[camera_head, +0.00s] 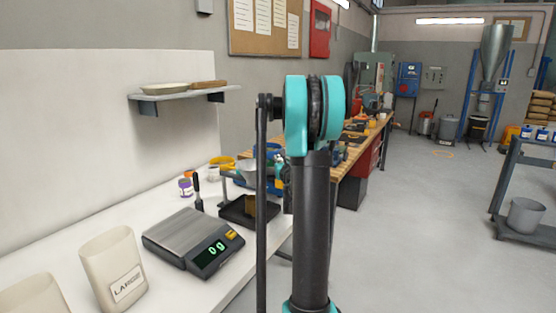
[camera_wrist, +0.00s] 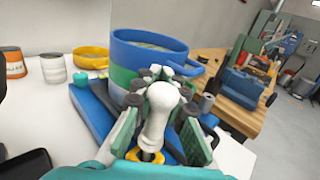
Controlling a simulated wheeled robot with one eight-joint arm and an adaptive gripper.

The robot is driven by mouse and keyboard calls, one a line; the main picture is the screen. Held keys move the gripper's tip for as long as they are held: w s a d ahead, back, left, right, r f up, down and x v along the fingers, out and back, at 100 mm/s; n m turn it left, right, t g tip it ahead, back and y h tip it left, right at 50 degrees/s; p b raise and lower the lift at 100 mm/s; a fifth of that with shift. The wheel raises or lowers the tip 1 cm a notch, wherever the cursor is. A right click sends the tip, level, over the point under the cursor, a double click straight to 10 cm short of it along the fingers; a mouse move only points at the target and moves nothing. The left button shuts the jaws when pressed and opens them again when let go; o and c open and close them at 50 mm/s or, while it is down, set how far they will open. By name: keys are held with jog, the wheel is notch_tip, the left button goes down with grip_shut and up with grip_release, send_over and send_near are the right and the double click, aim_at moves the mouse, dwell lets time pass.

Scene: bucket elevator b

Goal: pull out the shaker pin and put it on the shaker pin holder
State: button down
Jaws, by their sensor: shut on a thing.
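A white, round-headed pin, which I take as the shaker pin (camera_wrist: 158,112), stands between the fingers of my gripper (camera_wrist: 160,128) in the wrist view. My gripper is shut on it, with a grey-green pad on either side. A yellow ring (camera_wrist: 148,156) shows at the pin's lower end. Right behind is the shaker with a blue, white and green sieve stack (camera_wrist: 138,62) on a blue base (camera_wrist: 92,108). I cannot tell whether the pin is still seated. In the head view my arm hides most of the shaker. I cannot make out the pin holder.
A scale (camera_head: 195,240) reading 0 g and a labelled beige container (camera_head: 113,268) stand on the white bench. A black tray (camera_head: 248,211) lies near the arm. Yellow (camera_wrist: 90,57) and orange (camera_wrist: 12,62) containers stand left of the sieves. A wooden workbench (camera_wrist: 238,110) is behind right.

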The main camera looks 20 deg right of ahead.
jog(key=shift+f, duration=1.25)
jog(key=c, duration=1.5)
grip_release()
jog(key=shift+o, duration=0.2)
jog(key=shift+s, duration=0.1)
jog(key=s+a, duration=0.1)
jog(key=s, duration=1)
jog(key=shift+s+a, duration=0.25)
jog(key=shift+s, duration=0.15)
